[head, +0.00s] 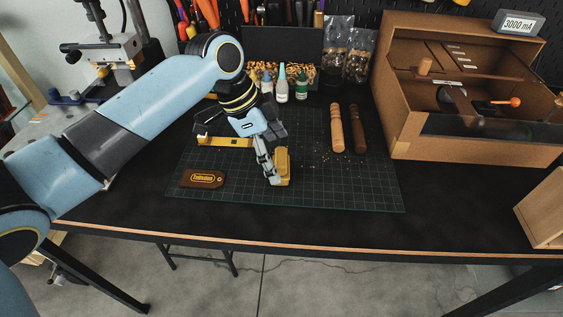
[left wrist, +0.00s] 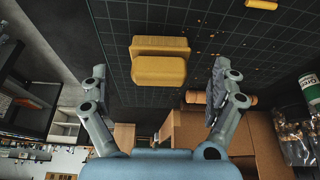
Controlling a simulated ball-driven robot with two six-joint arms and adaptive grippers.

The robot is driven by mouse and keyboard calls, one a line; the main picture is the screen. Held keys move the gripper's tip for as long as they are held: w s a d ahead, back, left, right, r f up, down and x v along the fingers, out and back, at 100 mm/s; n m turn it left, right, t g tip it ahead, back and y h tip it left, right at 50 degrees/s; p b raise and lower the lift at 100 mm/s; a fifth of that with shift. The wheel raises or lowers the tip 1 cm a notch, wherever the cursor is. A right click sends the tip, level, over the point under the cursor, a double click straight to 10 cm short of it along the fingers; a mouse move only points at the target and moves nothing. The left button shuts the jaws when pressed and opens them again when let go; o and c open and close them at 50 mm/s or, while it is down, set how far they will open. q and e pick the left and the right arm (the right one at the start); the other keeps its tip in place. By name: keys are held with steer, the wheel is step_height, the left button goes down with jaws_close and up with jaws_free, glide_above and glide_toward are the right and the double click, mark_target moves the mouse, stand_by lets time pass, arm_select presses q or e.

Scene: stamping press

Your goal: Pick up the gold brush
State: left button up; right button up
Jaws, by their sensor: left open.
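The gold brush (head: 282,164) is a small block-shaped piece on the dark green cutting mat (head: 350,190). My left gripper (head: 267,172) is low over the mat at the brush's left side and partly covers it in the head view. In the left wrist view the gold brush (left wrist: 159,66) lies ahead, centred between my two spread fingers. The left gripper is open and empty, with a gap between each finger and the brush. I cannot tell whether any finger touches the mat. My right gripper is in neither view.
A brown leather tag (head: 202,179) and a yellow bar (head: 226,141) lie left of the brush. Two wooden handles (head: 337,128) (head: 357,128) lie to the right. Small bottles (head: 282,84) stand behind. A cardboard-coloured cabinet (head: 450,140) stands at the right. The front right of the mat is clear.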

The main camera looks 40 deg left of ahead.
mark_target(277, 155)
arm_select(q)
steer(key=x, duration=0.2)
steer(key=shift+w+d+f, duration=0.1)
steer(key=shift+d+f, duration=0.1)
steer(key=shift+w+d+f, duration=0.1)
steer(key=shift+f, duration=0.25)
steer(key=shift+c, duration=1.5)
steer(key=c, duration=1)
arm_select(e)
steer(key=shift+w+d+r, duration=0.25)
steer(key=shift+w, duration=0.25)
arm_select(q)
steer(key=shift+r, duration=0.1)
